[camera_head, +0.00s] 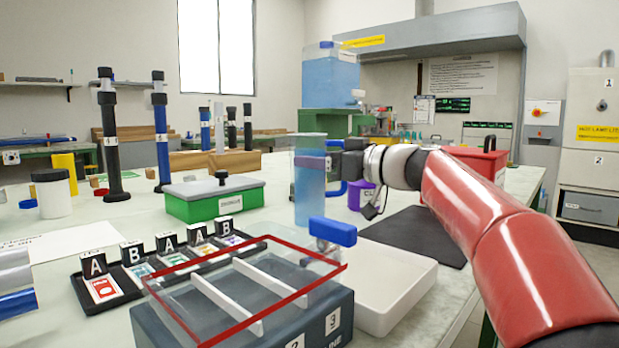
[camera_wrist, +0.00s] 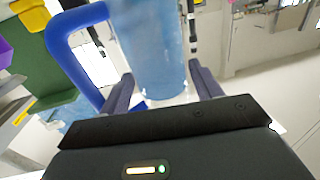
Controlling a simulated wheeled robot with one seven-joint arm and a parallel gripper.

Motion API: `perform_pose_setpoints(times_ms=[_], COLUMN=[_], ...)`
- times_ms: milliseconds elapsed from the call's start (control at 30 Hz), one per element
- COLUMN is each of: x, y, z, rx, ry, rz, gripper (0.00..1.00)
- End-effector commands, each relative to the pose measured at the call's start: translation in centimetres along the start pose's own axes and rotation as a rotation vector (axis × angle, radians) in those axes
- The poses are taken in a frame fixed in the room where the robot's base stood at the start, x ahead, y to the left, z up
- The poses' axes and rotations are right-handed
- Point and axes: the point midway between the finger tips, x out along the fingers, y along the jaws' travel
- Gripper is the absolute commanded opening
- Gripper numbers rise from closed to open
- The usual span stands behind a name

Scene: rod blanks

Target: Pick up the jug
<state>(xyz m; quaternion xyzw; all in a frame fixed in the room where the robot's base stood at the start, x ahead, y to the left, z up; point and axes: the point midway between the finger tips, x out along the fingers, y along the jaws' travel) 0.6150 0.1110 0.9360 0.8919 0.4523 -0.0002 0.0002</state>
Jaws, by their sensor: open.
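The jug (camera_head: 309,195) is a tall, translucent light blue cylinder with a blue loop handle, standing upright on the bench in the middle of the head view. In the wrist view its body (camera_wrist: 150,45) rises between my two fingers, and its handle (camera_wrist: 58,50) is at the left, outside them. My gripper (camera_head: 322,153) reaches in from the right at the jug's upper part. Its fingers (camera_wrist: 160,72) are open, one on each side of the jug body. A small gap seems to show at the left finger; contact at the right is unclear.
A clear red-rimmed lid (camera_head: 243,313) over a divided grey box stands in front, beside a white tray (camera_head: 405,290). A green box (camera_head: 215,203) is left of the jug. A purple cup (camera_head: 356,195) and dark mat (camera_head: 420,232) are near my arm.

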Motion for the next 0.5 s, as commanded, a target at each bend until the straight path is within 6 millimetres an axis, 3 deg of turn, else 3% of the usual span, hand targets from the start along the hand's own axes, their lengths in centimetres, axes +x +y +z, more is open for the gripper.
perform_pose_setpoints(times_ms=[200, 433, 500], x=[2.3, 2.3, 2.3], y=[0.0, 0.0, 0.0], z=[0.0, 0.0, 0.0], rx=[0.001, 0.0, 0.0], ry=[0.0, 0.0, 0.0], rz=[-0.001, 0.0, 0.0], gripper=[0.64, 0.64, 0.55])
